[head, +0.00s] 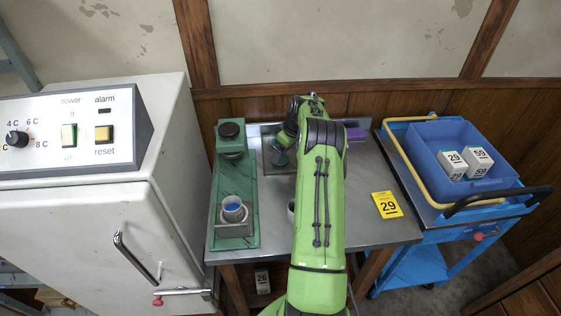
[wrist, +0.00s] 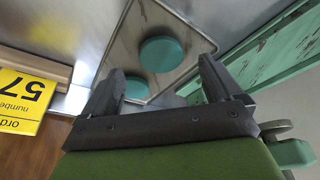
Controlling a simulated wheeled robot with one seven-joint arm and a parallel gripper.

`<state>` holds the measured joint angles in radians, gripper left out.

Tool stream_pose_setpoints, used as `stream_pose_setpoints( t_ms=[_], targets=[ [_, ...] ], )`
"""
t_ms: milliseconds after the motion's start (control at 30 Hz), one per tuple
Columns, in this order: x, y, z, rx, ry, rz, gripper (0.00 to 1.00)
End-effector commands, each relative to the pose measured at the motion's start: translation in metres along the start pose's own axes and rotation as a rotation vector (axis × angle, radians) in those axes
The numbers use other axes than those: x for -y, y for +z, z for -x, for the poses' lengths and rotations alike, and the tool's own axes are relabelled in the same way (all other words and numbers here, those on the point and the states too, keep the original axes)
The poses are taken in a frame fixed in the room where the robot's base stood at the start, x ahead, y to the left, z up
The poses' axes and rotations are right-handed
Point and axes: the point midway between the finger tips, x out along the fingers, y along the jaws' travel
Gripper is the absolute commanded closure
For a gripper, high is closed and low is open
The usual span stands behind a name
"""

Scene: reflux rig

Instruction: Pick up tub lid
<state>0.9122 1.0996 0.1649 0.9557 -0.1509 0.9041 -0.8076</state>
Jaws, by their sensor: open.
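Two flat, round teal discs, lid-like, lie on a metal tray (wrist: 178,22) in the wrist view. The larger teal disc (wrist: 162,53) is between and beyond my fingertips. The smaller-looking teal disc (wrist: 137,87) is close to the left finger. I cannot tell which of them is the tub lid. My gripper (wrist: 161,65) is open, with nothing between its fingers, and it points at the discs. In the head view, the tray (head: 270,182) lies at the back of the metal bench, and my arm hides part of it. A teal disc (head: 280,159) shows there beside my arm.
A green stand (head: 236,200) with a cup (head: 233,209) is at the bench's left. A purple item (head: 356,141) and a yellow 29 sign (head: 387,205) are to the right. A blue trolley holds a blue bin (head: 449,140). A white cabinet (head: 90,240) stands left.

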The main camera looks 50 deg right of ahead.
Motion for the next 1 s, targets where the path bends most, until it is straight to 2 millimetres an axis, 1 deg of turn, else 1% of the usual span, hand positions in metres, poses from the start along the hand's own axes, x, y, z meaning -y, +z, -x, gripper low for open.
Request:
stream_pose_setpoints(
  t_ms=[33, 100, 167, 233, 400, 467, 800, 1000],
  targets=[
    [0.002, 0.001, -0.014, 0.002, -0.004, 0.000, 0.07],
    [0.002, 0.001, -0.027, 0.002, -0.004, 0.001, 0.07],
    [0.002, 0.000, -0.034, 0.001, -0.003, 0.002, 0.07],
    [0.001, 0.000, -0.036, 0.001, -0.001, 0.001, 0.07],
    [0.001, 0.000, -0.036, 0.001, -0.001, 0.001, 0.07],
    [0.001, 0.000, -0.036, 0.001, -0.001, 0.001, 0.15],
    [0.001, 0.000, -0.036, 0.001, -0.001, 0.000, 0.66],
    [0.001, 0.000, -0.035, 0.001, -0.001, 0.001, 0.67]
  ],
)
